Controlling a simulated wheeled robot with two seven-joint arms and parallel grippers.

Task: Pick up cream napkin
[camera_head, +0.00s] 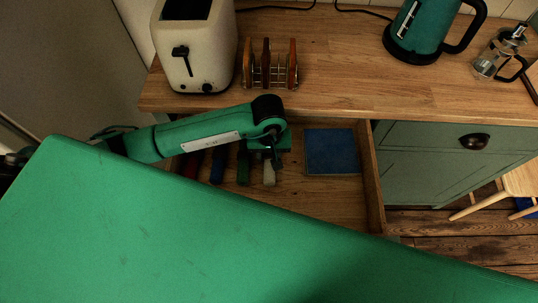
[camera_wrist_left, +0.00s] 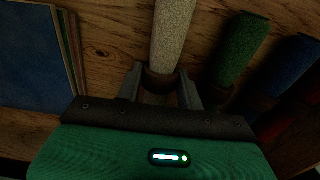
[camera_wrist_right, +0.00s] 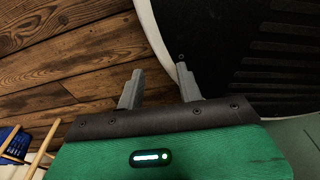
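The cream napkin (camera_head: 269,174) is a pale roll lying in the open drawer; it also shows in the left wrist view (camera_wrist_left: 174,30), with a brown ring (camera_wrist_left: 158,82) around it. My left gripper (camera_head: 271,160) is over the drawer at the ring end of the roll. In the left wrist view its fingers (camera_wrist_left: 160,88) stand apart, one on each side of the ring, with a small gap visible. My right gripper (camera_wrist_right: 158,80) is open and empty, away from the drawer.
Green (camera_head: 243,167), blue (camera_head: 217,165) and red (camera_head: 192,163) rolled napkins lie left of the cream one. A flat blue stack (camera_head: 332,152) lies to the right. The drawer's right wall (camera_head: 371,180) and the counter edge (camera_head: 330,112) bound the space.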

